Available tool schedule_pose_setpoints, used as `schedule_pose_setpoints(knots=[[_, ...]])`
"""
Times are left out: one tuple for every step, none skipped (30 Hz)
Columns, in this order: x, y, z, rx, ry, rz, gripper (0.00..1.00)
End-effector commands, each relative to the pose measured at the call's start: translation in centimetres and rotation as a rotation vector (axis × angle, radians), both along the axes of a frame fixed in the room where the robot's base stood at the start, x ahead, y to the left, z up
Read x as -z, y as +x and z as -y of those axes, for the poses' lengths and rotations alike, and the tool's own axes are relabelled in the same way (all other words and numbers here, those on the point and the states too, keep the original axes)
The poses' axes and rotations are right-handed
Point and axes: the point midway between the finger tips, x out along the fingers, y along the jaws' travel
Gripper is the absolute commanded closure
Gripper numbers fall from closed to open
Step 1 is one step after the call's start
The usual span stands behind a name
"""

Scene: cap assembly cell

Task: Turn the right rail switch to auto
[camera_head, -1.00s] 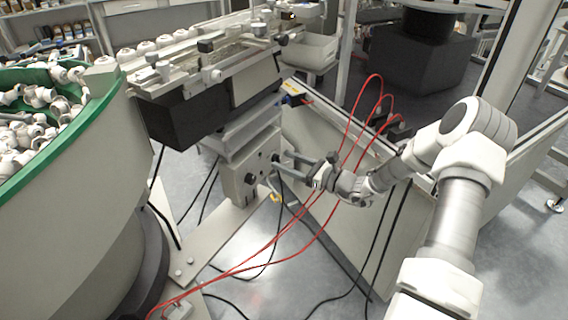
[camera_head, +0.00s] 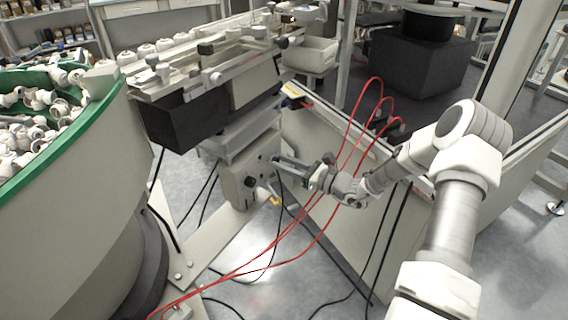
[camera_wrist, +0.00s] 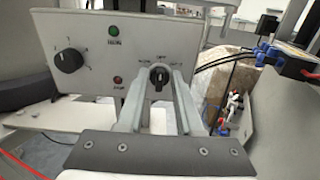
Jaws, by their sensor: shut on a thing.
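The rail switch is a small black rotary knob (camera_wrist: 159,76) on the light grey control box. It sits below a row of small labels that are too blurred to read with certainty. Its handle looks roughly upright, pointing to the middle label. My gripper (camera_wrist: 160,82) has one finger on each side of the knob and is shut on it. In the head view my gripper (camera_head: 277,161) reaches the control box (camera_head: 238,183) from the right; the knob is hidden there by the fingers.
A larger black dial (camera_wrist: 68,60), a green lamp (camera_wrist: 113,31) and a red lamp (camera_wrist: 118,80) are on the same panel. Red cables (camera_head: 343,155) loop close around my wrist. A low partition (camera_head: 330,215) stands beside my arm. The green-rimmed bowl (camera_head: 95,125) is at left.

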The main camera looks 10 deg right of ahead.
Motion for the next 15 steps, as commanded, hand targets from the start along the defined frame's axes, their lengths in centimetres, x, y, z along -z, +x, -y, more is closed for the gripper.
schedule_pose_setpoints(knots=[[-0.02,0.00,0.04,0.001,0.002,-0.002,1.00],[-0.04,0.00,0.04,0.001,0.005,-0.005,1.00],[-0.07,-0.01,0.05,0.001,0.008,-0.010,1.00],[-0.10,-0.01,0.05,0.001,0.013,-0.015,1.00],[-0.13,-0.01,0.05,0.001,0.019,-0.021,1.00],[-0.18,-0.01,0.05,0.001,0.028,-0.031,1.00],[-0.22,0.00,0.06,0.001,0.037,-0.040,1.00],[-0.26,-0.01,0.06,0.001,0.046,-0.049,1.00],[-0.29,0.00,0.06,0.000,0.061,-0.065,1.00],[-0.30,0.00,0.07,0.000,0.073,-0.078,1.00],[-0.33,0.01,0.08,0.000,0.087,-0.092,1.00],[-0.38,0.02,0.09,0.000,0.105,-0.112,1.00],[-0.38,0.02,0.09,0.000,0.121,-0.129,1.00],[-0.37,0.01,0.09,0.000,0.138,-0.147,1.00],[-0.40,0.03,0.11,0.001,0.161,-0.171,1.00]])
